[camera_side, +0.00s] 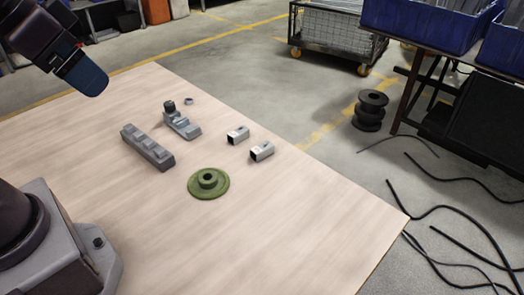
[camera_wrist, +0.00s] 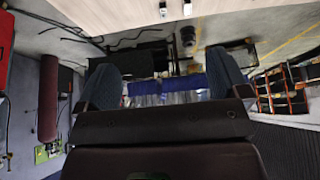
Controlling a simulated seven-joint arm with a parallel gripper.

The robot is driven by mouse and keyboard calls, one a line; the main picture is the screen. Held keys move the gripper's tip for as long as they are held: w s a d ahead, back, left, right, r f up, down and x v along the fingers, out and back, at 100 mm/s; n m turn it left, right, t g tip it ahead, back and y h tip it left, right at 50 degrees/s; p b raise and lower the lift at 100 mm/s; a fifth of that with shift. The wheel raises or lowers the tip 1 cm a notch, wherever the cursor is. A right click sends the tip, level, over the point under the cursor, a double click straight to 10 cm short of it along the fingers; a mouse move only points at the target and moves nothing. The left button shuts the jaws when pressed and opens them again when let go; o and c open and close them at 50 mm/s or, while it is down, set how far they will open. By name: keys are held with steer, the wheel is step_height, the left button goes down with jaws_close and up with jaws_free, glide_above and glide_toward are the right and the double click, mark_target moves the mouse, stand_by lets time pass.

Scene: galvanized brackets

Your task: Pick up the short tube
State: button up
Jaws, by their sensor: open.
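Two short silver square tubes with dark open ends lie on the wooden table in the side view: one tube (camera_side: 238,135) farther back, the other tube (camera_side: 262,151) nearer and to its right. They look nearly alike, and I cannot tell which is the shorter. Two small pale pieces at the top of the wrist view, a left piece (camera_wrist: 163,9) and a right piece (camera_wrist: 187,7), look like these tubes. My gripper (camera_side: 92,84) is high above the table's far left, well away from both. In the wrist view its two blue fingers (camera_wrist: 163,65) are wide apart with nothing between them.
A grey stepped block (camera_side: 147,147), a grey bracket with a dark knob (camera_side: 181,124), a small ring (camera_side: 188,100) and a green flanged disc (camera_side: 208,187) lie left of the tubes. The table's front right (camera_side: 320,235) is clear. Black spools (camera_side: 370,110) and cables are on the floor.

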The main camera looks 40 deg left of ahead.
steer(key=shift+f, duration=0.1)
steer(key=n+g, duration=0.6)
steer(key=n, duration=1.1)
glide_above(264, 149)
steer(key=f, duration=2.9)
steer(key=shift+w+d+f, duration=0.15)
steer(key=shift+w+d, duration=0.1)
steer(key=shift+s+a+f, duration=0.1)
steer(key=shift+a+f, duration=0.05)
steer(key=shift+f, duration=1.25)
steer(key=shift+s+a+f, duration=0.1)
steer(key=shift+a+f, duration=0.05)
steer(key=shift+f, duration=1.2)
